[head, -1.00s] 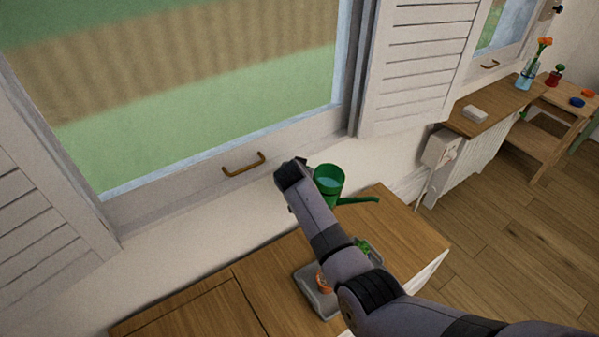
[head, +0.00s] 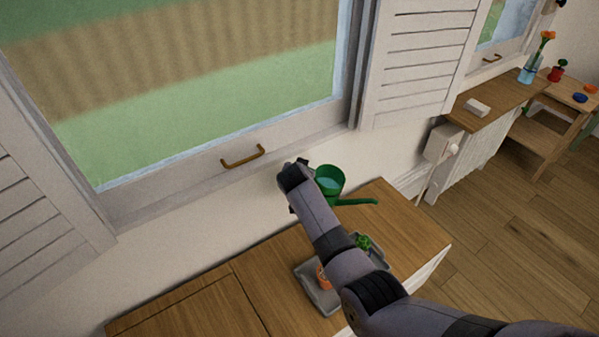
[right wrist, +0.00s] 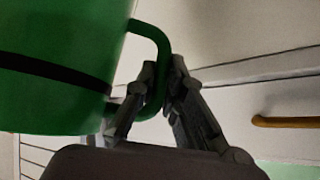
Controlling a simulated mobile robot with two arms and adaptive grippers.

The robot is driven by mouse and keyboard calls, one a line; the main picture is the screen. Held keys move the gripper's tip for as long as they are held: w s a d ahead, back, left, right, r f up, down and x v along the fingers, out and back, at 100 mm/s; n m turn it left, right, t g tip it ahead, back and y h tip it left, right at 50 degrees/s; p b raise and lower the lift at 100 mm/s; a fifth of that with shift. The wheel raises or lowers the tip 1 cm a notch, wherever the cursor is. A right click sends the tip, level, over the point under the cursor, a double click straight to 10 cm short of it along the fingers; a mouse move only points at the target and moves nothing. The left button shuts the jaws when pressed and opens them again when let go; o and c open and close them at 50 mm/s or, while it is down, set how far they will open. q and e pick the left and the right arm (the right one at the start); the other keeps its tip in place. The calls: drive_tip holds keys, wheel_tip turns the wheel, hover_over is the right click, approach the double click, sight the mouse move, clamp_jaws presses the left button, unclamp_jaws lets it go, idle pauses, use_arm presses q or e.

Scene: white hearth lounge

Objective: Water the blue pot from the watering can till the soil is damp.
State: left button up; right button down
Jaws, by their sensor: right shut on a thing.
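The green watering can (head: 331,176) is upright beyond my right arm in the head view, its spout pointing right over the wooden top. Its open top shows a pale blue inside. In the right wrist view the can's green body (right wrist: 50,98) fills the left side. My right gripper (right wrist: 165,78) is shut on the can's curved handle (right wrist: 153,38). A grey tray (head: 313,293) holds an orange pot (head: 322,277) and a green plant (head: 362,241), both partly behind my arm. I make out no blue pot. My left gripper is not in view.
The wooden top (head: 215,302) left of the tray is clear. A window with a handle (head: 242,156) and a shutter (head: 415,60) stands behind. At far right, a shelf holds a flower vase (head: 530,69) and a white block (head: 477,107); a stool (head: 545,130) stands beside it.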

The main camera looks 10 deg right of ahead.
wheel_tip(320, 180, down, 10)
drive_tip(key=t+y+b, duration=0.1)
drive_tip(key=b, duration=0.7)
drive_tip(key=shift+d+f+b, duration=0.15)
drive_tip(key=shift+f+b, duration=0.1)
drive_tip(key=shift+b, duration=0.05)
idle(1.7)
drive_tip(key=shift+s, duration=0.1)
drive_tip(key=shift+n+g+h, duration=0.4)
drive_tip(key=shift+g+h, duration=0.4)
drive_tip(key=shift+g, duration=0.1)
wheel_tip(320, 180, up, 17)
drive_tip(key=p, duration=1.4)
drive_tip(key=shift+r, duration=0.15)
drive_tip(key=shift+r+h+p, duration=0.3)
drive_tip(key=shift+r+p, duration=0.8)
drive_tip(key=shift+r, duration=0.35)
drive_tip(key=shift+f, duration=0.1)
